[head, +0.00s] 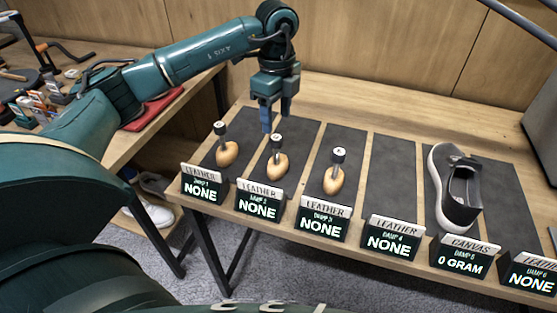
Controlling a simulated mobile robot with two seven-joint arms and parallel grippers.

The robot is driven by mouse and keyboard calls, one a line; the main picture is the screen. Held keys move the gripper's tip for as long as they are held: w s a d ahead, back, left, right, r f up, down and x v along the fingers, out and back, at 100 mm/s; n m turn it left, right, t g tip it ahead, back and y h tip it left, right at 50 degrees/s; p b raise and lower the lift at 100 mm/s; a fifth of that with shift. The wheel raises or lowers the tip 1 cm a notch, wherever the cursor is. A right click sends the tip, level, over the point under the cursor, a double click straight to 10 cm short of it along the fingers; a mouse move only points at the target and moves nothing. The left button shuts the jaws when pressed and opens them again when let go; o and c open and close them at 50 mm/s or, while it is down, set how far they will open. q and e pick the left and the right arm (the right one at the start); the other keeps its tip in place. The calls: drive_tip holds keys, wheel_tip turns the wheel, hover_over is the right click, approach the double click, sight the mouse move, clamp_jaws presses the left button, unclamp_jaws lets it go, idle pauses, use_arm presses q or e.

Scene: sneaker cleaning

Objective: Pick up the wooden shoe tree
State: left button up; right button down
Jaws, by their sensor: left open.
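Three wooden shoe trees with dark stems and pale-topped knobs stand on dark mats on the table: a left one (228,154), a middle one (278,165) and a right one (334,180). My right gripper is not in view.
Signs reading "LEATHER" and "NONE" line the table's front edge, such as one (324,219) before the right shoe tree. A dark sneaker with a white sole (456,187) lies by a "CANVAS" sign (464,257). The fourth mat (391,173) is bare. A side bench with tools (35,95) stands left.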

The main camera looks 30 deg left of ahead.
sight(276, 137)
use_arm(q)
wheel_tip(276, 137, down, 10)
drive_tip(key=shift+s+r+p, duration=0.1)
drive_tip(key=shift+r+p, duration=0.05)
drive_tip(key=shift+p, duration=0.65)
clamp_jaws()
